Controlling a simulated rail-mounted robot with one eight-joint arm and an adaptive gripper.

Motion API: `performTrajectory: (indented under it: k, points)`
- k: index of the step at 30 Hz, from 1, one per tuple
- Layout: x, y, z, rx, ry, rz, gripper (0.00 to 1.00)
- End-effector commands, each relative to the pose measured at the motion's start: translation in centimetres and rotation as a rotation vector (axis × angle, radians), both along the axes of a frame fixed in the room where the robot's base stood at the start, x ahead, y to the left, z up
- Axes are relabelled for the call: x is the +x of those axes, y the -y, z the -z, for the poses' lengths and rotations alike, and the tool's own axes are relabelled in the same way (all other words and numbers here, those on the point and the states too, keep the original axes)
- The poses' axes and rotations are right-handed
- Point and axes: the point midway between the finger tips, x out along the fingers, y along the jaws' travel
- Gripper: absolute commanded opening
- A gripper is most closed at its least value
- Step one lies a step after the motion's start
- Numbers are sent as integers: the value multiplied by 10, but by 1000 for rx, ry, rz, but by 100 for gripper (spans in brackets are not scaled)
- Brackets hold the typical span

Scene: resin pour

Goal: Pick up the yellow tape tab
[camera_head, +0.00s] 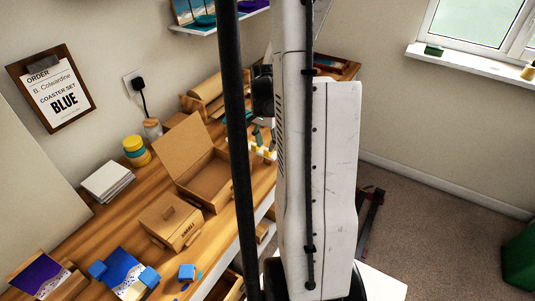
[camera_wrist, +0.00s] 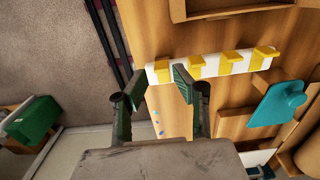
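A white strip (camera_wrist: 207,65) with several yellow tape tabs lies on the wooden bench in the wrist view. The end yellow tape tab (camera_wrist: 163,73) is at the strip's left end, and another yellow tab (camera_wrist: 195,66) is just right of it. My gripper (camera_wrist: 160,85) is open. Its two dark green fingers reach to either side of the end tab, with nothing seen held between them. I cannot tell whether the fingers touch the strip. In the head view the strip (camera_head: 264,153) is partly hidden behind my arm and column.
A teal piece (camera_wrist: 278,104) lies right of the strip, near cardboard.

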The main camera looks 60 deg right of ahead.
Motion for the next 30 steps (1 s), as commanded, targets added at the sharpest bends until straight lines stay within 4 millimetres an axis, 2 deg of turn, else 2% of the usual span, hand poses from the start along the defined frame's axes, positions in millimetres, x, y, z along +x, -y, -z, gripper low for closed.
performTrajectory:
  k: [9, 12, 21, 25, 30]
  points:
    - [1, 5, 37, 0, 0, 0, 27]
    - [1, 4, 43, 0, 0, 0, 27]
    - [1, 4, 46, 0, 0, 0, 27]
    - [1, 4, 46, 0, 0, 0, 11]
    - [1, 4, 45, 0, 0, 0, 10]
